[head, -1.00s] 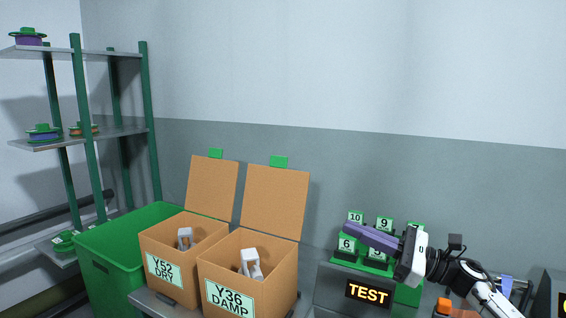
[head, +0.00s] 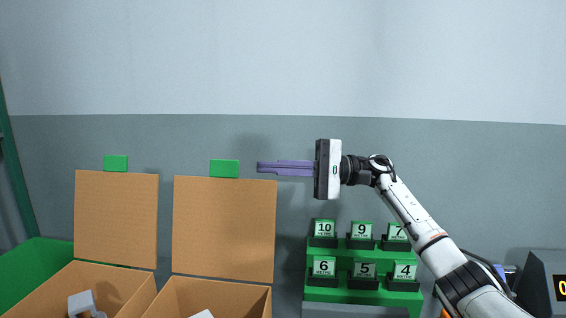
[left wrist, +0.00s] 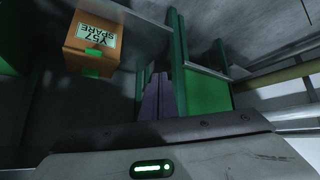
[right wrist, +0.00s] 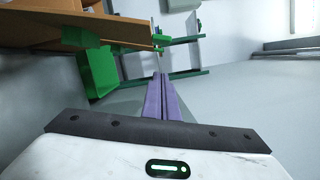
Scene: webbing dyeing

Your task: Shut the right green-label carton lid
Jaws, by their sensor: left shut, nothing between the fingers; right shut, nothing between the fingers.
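The right carton (head: 215,300) is brown cardboard at the lower middle-left of the head view, its lid (head: 223,230) standing open and upright at the back. A green tab (head: 224,168) sits on the lid's top edge. My right gripper (head: 258,168) is shut and empty, its purple fingers level and pointing left, just right of the lid's upper edge near the tab's height. It also shows in the right wrist view (right wrist: 158,78). My left gripper (left wrist: 161,76) shows only in its wrist view, shut and empty. The carton's front label is out of the head view.
The left carton (head: 100,285) stands beside it, lid (head: 116,220) also open. A green bin (head: 35,270) is at far left. A green stepped rack (head: 363,296) with numbered cards is below my right arm. A carton marked Y57 SPARE (left wrist: 88,45) shows in the left wrist view.

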